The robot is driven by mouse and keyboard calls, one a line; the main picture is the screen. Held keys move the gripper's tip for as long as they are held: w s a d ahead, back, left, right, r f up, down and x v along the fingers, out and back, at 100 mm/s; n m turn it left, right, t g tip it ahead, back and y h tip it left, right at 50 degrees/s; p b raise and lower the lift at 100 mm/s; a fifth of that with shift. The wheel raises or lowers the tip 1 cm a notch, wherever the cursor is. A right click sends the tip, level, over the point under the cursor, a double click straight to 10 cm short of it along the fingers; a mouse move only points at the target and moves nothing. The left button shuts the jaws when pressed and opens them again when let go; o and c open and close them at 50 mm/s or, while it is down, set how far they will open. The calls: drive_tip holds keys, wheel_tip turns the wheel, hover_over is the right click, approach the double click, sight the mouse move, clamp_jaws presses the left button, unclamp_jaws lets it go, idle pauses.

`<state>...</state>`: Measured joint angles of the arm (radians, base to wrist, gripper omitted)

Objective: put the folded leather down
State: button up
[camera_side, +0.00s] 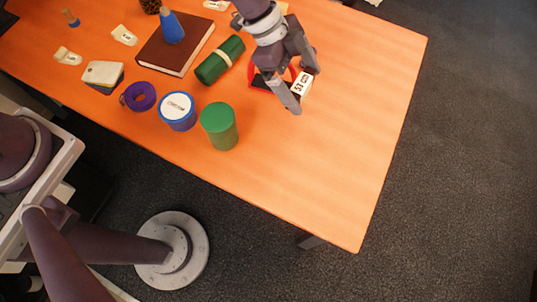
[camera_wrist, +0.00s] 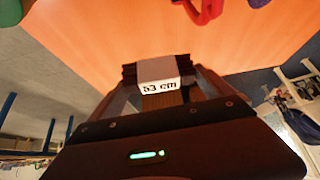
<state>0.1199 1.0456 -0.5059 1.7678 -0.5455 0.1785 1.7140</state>
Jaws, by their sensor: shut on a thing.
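My gripper (camera_side: 302,90) is over the right part of the orange table in the side view. It is shut on the folded leather, a dark bundle with a white band (camera_side: 301,82) marked "53 cm". In the wrist view the folded leather (camera_wrist: 129,76) sits between the two fingers of my gripper (camera_wrist: 160,80), with the band's label facing the camera. In the side view the fingers hide much of the bundle. I cannot tell exactly how high it is above the table.
A red ring-like thing (camera_side: 257,72) lies close behind my gripper. The orange table (camera_side: 350,120) is bare at right and front.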

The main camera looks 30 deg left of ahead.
drive_tip(key=s+a+r+m+g, duration=0.15)
drive_tip(key=s+r+m, duration=0.25)
drive_tip(key=s, duration=0.9)
drive_tip(key=shift+g, duration=0.45)
wheel_tip(320, 180, down, 15)
drive_tip(key=shift+w+r, duration=0.1)
drive_tip(key=shift+d, duration=0.1)
drive_tip(key=o, duration=1.4)
drive_tip(key=shift+c, duration=0.2)
drive_tip(key=v, duration=1.2)
drive_tip(key=shift+r, duration=0.15)
